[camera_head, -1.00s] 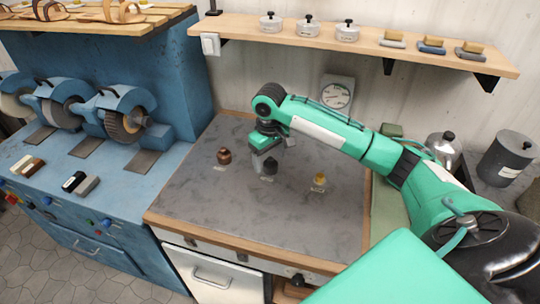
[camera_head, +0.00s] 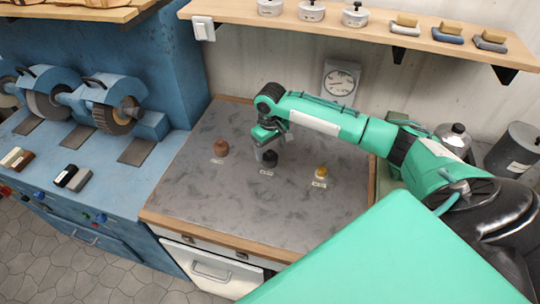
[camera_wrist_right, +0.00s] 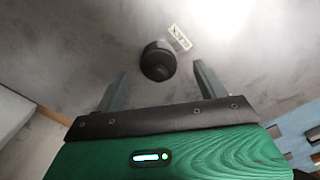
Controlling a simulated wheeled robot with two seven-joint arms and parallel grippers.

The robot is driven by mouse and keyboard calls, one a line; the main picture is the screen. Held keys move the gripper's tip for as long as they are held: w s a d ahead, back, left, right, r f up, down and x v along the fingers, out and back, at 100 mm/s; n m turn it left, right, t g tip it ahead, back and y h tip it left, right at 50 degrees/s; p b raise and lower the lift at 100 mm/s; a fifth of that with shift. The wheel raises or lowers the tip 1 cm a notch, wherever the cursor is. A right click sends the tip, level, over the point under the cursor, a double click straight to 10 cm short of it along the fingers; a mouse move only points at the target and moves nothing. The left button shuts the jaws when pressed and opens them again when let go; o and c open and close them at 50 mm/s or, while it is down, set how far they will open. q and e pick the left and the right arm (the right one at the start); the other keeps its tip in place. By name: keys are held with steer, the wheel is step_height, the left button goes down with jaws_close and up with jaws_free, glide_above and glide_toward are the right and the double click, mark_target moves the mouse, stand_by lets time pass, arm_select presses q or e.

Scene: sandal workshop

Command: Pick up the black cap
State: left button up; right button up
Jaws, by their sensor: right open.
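The black cap (camera_head: 270,157) stands on the grey worktop, between a brown cap (camera_head: 221,148) and a yellow cap (camera_head: 321,173), with a small label in front of it. My right gripper (camera_head: 263,151) is open and points down just above and beside the black cap. In the right wrist view, the black cap (camera_wrist_right: 158,62) shows between the two spread fingers of the right gripper (camera_wrist_right: 161,76), towards their tips. Neither finger visibly touches it. My left gripper is out of view.
A dial scale (camera_head: 341,79) stands at the worktop's back. A wooden shelf (camera_head: 370,32) above holds white tins and small blocks. A blue grinding machine (camera_head: 112,180) stands at left. Metal canisters (camera_head: 513,150) stand at right. The worktop's front (camera_head: 235,215) is clear.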

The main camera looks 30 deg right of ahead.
mark_target(271, 151)
steer(key=shift+f+p, duration=0.7)
steer(key=shift+f, duration=0.1)
step_height(271, 151, down, 2)
steer(key=shift+w+d+f+p, duration=0.15)
steer(key=shift+f+p, duration=0.1)
steer(key=shift+p, duration=0.15)
steer(key=shift+f, duration=0.5)
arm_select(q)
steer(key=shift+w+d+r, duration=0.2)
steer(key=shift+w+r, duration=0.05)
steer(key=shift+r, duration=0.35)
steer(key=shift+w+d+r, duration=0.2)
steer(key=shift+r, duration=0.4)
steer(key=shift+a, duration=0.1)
arm_select(e)
steer(key=c, duration=1)
